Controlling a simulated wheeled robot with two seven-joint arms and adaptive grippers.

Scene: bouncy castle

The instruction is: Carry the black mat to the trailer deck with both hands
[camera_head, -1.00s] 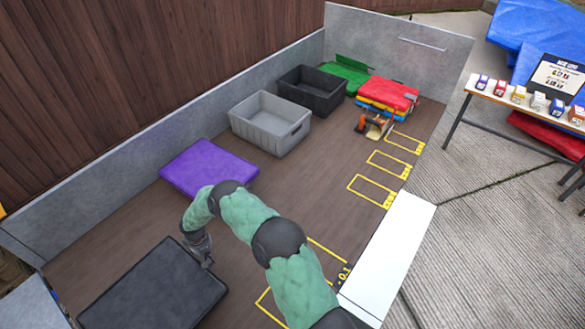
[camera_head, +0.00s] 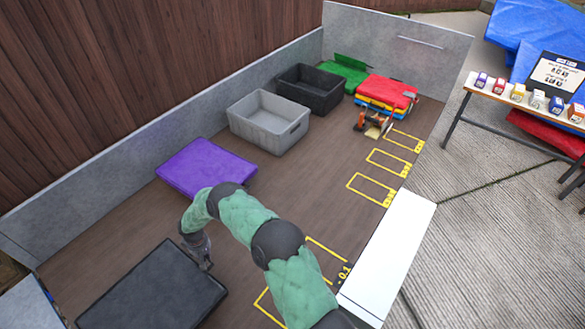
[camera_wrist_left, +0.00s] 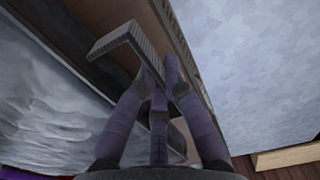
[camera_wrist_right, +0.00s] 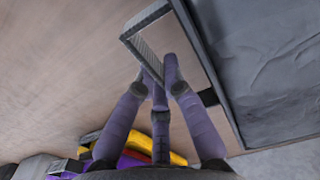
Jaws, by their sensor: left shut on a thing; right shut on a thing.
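The black mat (camera_head: 155,290) is a flat dark rectangle at the lower left of the head view, over the near end of the brown trailer deck (camera_head: 105,240). I cannot tell whether it touches the deck. My right gripper (camera_head: 206,264) is shut on the mat's right edge. In the right wrist view its fingers (camera_wrist_right: 162,75) meet beside the mat (camera_wrist_right: 255,70), near a short dark strap. My left gripper is hidden in the head view. In the left wrist view its fingers (camera_wrist_left: 162,75) are shut beside a creased grey surface that looks like the mat; their contact is unclear.
A purple mat (camera_head: 206,166) lies beyond the black mat. A grey crate (camera_head: 268,122), a black crate (camera_head: 312,90) and stacked coloured mats (camera_head: 385,90) stand farther along. Grey walls border the deck. Yellow outlines mark its right side. Bare deck lies between.

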